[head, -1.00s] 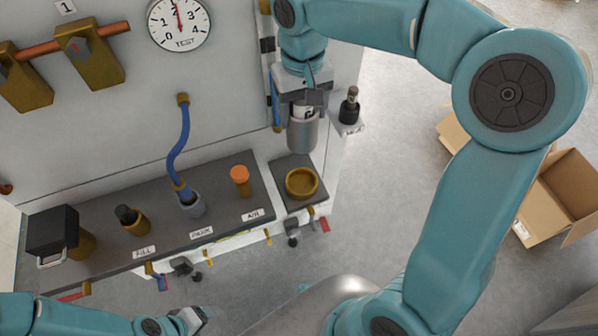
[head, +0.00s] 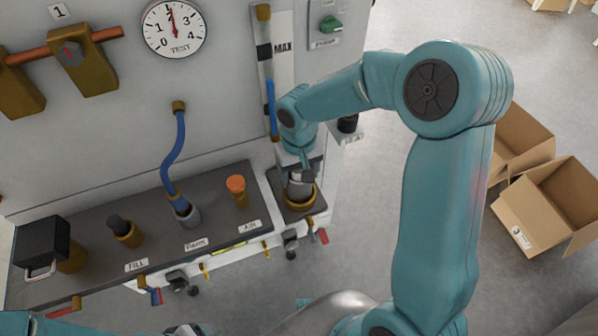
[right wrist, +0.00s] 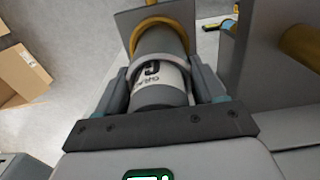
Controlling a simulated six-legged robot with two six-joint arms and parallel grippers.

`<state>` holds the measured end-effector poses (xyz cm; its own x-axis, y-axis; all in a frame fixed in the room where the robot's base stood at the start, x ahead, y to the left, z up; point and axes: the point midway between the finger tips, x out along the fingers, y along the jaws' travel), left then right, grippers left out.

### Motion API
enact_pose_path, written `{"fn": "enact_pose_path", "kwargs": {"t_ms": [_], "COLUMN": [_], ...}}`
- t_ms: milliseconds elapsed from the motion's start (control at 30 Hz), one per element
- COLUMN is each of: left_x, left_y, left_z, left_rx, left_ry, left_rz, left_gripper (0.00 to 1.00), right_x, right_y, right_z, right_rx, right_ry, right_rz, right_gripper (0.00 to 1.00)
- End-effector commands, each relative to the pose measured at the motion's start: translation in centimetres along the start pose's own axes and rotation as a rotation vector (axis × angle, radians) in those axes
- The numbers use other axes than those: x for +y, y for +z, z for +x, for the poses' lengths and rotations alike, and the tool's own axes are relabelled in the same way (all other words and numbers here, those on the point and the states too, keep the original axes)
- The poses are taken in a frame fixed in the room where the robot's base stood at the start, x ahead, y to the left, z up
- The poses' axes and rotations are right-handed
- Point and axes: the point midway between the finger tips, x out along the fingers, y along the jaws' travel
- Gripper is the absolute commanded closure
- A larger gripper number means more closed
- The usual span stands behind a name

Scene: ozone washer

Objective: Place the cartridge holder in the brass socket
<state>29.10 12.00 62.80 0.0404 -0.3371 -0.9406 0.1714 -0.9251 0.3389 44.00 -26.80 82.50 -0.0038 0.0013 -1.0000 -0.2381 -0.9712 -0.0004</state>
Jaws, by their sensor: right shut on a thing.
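The cartridge holder (head: 299,190) is a grey metal cylinder with a white labelled top, standing about upright. My right gripper (head: 301,174) is shut on its top. The round brass socket (head: 300,208) is on the dark pad at the right end of the counter. The holder's lower end is within the socket's ring; how deep it sits is hidden. In the right wrist view both fingers flank the labelled holder (right wrist: 160,80), with the brass rim (right wrist: 152,23) around its far end. My left gripper (head: 184,329) is cut off at the bottom edge; its jaws cannot be made out.
An orange-capped brass fitting (head: 237,190) and a blue hose (head: 173,150) stand left of the socket. A bottle (head: 348,123) sits on a side shelf behind my right gripper. Open cardboard boxes (head: 545,205) lie on the floor at right.

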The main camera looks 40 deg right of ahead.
Motion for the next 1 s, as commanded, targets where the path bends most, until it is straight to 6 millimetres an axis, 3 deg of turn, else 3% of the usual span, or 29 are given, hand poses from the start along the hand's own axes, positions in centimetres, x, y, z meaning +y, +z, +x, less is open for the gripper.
{"fn": "enact_pose_path", "kwargs": {"t_ms": [267, 300, 367, 767, 1000], "left_x": [-0.1, -0.1, -0.1, 0.1, 0.2], "left_y": [0.0, 0.0, 0.0, 0.0, 0.0], "left_z": [0.4, 0.3, 0.2, -0.2, -0.7], "left_rx": [0.0, 0.0, 0.0, 0.0, 0.0], "left_ry": [0.0, 0.0, 0.0, 0.0, 0.0], "left_rz": [0.0, 0.0, 0.0, 0.0, 0.0], "left_gripper": [0.25, 0.25, 0.25, 0.25, 0.25], "right_x": [0.0, 0.0, 0.0, 0.0, 0.0], "right_y": [0.0, 0.0, 0.0, -0.1, -0.1], "right_z": [0.3, 0.3, 0.2, -0.7, -6.0], "right_rx": [0.002, 0.001, 0.001, 0.003, 0.008], "right_ry": [0.0, 0.0, 0.0, 0.0, -0.001], "right_rz": [0.001, 0.0, 0.0, 0.001, 0.001], "right_gripper": [0.85, 0.25, 0.06, 0.06, 0.06]}}
